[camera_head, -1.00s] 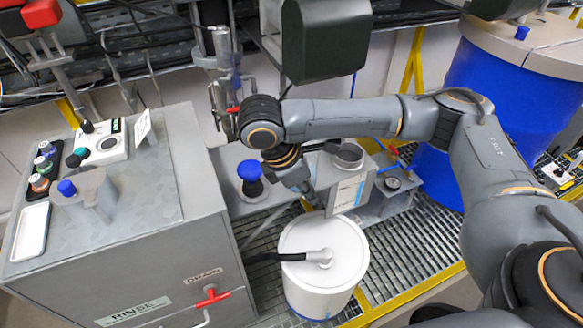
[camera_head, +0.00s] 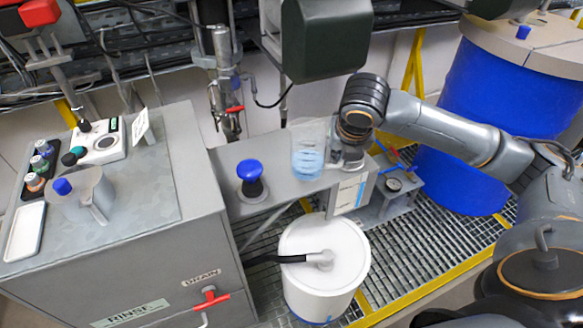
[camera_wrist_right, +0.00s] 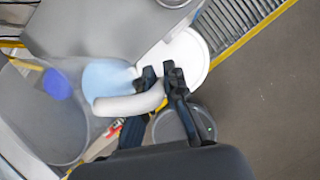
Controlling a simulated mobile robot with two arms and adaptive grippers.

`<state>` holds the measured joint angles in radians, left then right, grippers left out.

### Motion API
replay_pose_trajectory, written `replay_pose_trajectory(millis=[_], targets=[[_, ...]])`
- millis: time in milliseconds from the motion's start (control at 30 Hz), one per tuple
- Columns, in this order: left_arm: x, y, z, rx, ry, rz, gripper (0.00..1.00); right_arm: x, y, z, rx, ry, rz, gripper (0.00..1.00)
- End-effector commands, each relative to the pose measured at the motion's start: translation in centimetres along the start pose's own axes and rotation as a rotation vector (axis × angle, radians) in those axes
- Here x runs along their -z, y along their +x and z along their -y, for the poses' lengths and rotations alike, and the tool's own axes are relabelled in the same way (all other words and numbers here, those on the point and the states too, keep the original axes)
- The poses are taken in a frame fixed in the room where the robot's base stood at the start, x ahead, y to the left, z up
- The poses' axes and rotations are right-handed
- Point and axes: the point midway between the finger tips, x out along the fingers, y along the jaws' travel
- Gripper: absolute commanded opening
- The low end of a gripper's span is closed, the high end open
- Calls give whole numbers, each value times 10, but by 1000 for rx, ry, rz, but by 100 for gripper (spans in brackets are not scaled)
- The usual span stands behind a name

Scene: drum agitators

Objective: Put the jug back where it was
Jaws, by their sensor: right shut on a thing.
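A clear jug (camera_head: 307,160) with light blue liquid in its lower part is in the head view, upright at the grey shelf behind the white drum. I cannot tell whether its base touches the shelf. My right gripper (camera_head: 350,158) is beside it on the right and shut on its handle. In the right wrist view the jug (camera_wrist_right: 45,125) is at the left, with a pale curved handle (camera_wrist_right: 130,105). The right gripper's dark fingertips (camera_wrist_right: 163,75) are at the handle's end. My left gripper is not in view.
A blue mushroom knob (camera_head: 250,172) stands on the shelf left of the jug. A grey pitcher-like vessel (camera_head: 95,198) is on the cabinet (camera_head: 150,185). A white lidded drum (camera_head: 318,262) with a black hose stands in front. A large blue barrel (camera_head: 465,150) is at right.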

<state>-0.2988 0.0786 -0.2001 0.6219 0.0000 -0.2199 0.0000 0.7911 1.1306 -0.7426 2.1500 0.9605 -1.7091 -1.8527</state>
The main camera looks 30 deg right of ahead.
Motion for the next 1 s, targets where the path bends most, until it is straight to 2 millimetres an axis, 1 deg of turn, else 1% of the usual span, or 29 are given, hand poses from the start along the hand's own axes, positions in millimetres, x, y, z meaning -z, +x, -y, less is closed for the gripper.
replay_pose_trajectory(millis=[33, 233, 367, 467, 567, 800, 833, 900, 1000], targets=[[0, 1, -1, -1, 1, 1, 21, -4, 1, 6, -14, -37, -1, 0], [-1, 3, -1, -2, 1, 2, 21, -15, -1, 17, -68, -161, -2, 0], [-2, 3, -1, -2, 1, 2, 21, -19, 0, 18, -85, -195, -2, 0], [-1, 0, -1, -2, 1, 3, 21, -27, 7, 14, -90, -201, -3, 0], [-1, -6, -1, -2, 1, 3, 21, -41, 21, 4, -92, -200, -4, 0], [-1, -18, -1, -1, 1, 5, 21, -77, 64, -20, -90, -200, -4, 0], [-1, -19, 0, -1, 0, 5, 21, -80, 69, -23, -90, -201, -5, 0], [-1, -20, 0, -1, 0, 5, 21, -82, 88, -26, -88, -202, -7, 0], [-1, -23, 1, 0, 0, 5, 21, -87, 109, -32, -88, -200, -5, 0]])
